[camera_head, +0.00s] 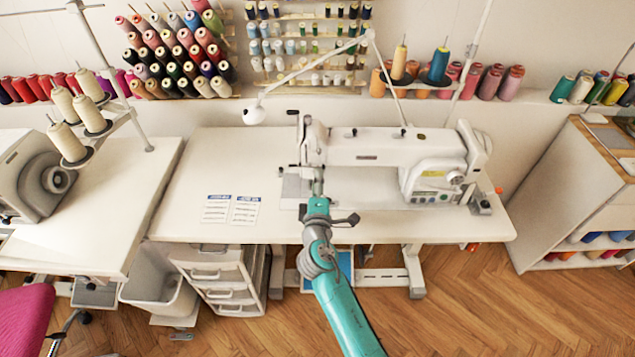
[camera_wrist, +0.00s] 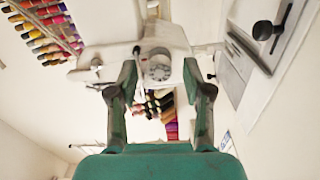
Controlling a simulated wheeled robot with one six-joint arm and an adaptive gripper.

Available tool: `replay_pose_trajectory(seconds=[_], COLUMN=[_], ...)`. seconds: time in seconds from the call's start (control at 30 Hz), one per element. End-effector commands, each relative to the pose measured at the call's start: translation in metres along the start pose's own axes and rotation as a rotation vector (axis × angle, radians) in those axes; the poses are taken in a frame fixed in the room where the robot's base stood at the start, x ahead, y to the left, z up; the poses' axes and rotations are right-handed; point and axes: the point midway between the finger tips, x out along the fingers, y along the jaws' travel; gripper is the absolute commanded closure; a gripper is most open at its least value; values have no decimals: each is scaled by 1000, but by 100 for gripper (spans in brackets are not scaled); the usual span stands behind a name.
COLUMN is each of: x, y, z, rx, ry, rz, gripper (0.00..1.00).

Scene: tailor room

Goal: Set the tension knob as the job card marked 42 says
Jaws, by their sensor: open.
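The white sewing machine (camera_head: 385,147) stands on the white table. In the wrist view a round grey tension knob (camera_wrist: 158,68) with small marks around it shows on the machine's white end; its setting is too small to read. My gripper (camera_wrist: 159,78) is open, one finger on each side of the knob in the picture. I cannot tell whether the fingers touch it. In the head view my gripper (camera_head: 318,188) is at the machine's left end and the knob is hidden. Two job cards, a left card (camera_head: 217,208) and a right card (camera_head: 245,210), lie on the table; their numbers are unreadable.
A white lamp (camera_head: 254,114) on a jointed arm hangs above and behind. A grey machine (camera_head: 35,175) stands on the left table. Thread cones (camera_head: 170,50) line the wall. A drawer unit (camera_head: 225,280) stands below.

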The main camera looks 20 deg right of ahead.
Motion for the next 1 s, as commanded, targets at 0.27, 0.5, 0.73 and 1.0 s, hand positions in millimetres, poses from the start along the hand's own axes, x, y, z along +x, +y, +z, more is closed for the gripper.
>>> replay_pose_trajectory(seconds=[0.27, 0.5, 0.73, 1.0], x=[-45, -90, -113, -117], y=[-2, -1, -1, 0], z=[-1, -1, -1, 0], rx=[-2, -2, -1, 0], ry=[3, 4, 2, 0], rz=[-3, -2, -2, -1], gripper=[50, 50, 50, 50])
